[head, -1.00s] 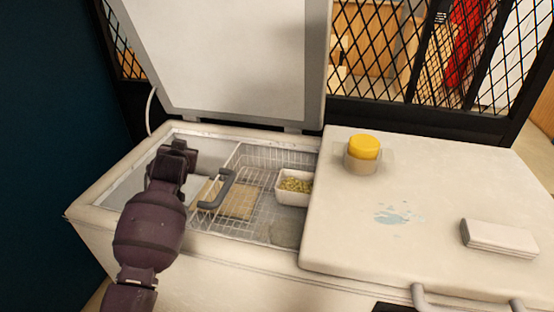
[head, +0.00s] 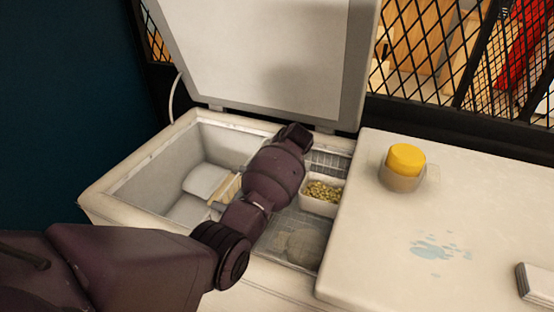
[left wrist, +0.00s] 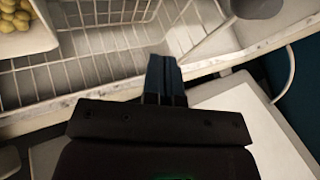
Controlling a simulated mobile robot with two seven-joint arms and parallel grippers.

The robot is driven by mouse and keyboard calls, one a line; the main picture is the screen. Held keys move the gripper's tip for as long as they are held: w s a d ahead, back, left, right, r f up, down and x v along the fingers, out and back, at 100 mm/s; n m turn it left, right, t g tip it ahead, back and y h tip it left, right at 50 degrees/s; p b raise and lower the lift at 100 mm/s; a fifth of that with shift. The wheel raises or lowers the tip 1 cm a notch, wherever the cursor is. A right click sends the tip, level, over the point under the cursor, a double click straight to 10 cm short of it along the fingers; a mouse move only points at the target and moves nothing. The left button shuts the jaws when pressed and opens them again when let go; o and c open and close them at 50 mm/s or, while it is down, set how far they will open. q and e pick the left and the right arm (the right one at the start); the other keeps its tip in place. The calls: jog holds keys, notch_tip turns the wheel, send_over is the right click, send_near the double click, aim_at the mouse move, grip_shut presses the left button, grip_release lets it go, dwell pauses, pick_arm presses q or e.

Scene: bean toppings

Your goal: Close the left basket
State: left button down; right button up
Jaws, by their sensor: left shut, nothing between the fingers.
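The chest freezer (head: 140,205) stands open on its left half. The wire basket (head: 328,160) hangs in the right part of that opening, largely hidden by my left arm; its wires also show in the left wrist view (left wrist: 85,70). A white tub of yellow-green beans (head: 322,192) is at the basket's right side. My left gripper (head: 297,134) is over the far side of the basket. In the left wrist view its fingers (left wrist: 165,78) are shut and empty, close to the basket wires and freezer rim; contact cannot be told. The basket's dark handle is hidden. My right gripper is not in view.
The raised white lid (head: 265,60) stands behind the opening. The closed right lid (head: 400,240) carries a yellow-capped jar (head: 405,167), a bluish wet patch (head: 438,247) and a folded white cloth (head: 537,288). The left freezer compartment has open room.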

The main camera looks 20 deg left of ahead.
pick_arm(q)
jog(key=b+x, duration=0.2)
jog(key=x, duration=0.6)
jog(key=shift+d+f+b, duration=0.1)
jog(key=shift+f+b, duration=0.25)
jog(key=shift+b, duration=0.05)
jog(key=a, duration=0.3)
jog(key=shift+w+a, duration=0.1)
jog(key=shift+w, duration=0.05)
jog(key=shift+a, duration=0.65)
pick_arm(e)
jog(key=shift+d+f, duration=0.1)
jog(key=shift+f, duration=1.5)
pick_arm(q)
jog(key=shift+r, duration=0.1)
jog(key=shift+a, duration=0.1)
jog(key=s+a+b, duration=0.2)
jog(key=a+b, duration=0.2)
jog(key=a, duration=2.6)
jog(key=shift+a+b, duration=0.25)
jog(key=shift+b, duration=0.1)
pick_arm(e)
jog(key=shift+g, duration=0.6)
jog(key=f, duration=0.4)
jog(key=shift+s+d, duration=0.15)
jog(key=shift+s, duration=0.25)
pick_arm(q)
jog(key=shift+r, duration=0.15)
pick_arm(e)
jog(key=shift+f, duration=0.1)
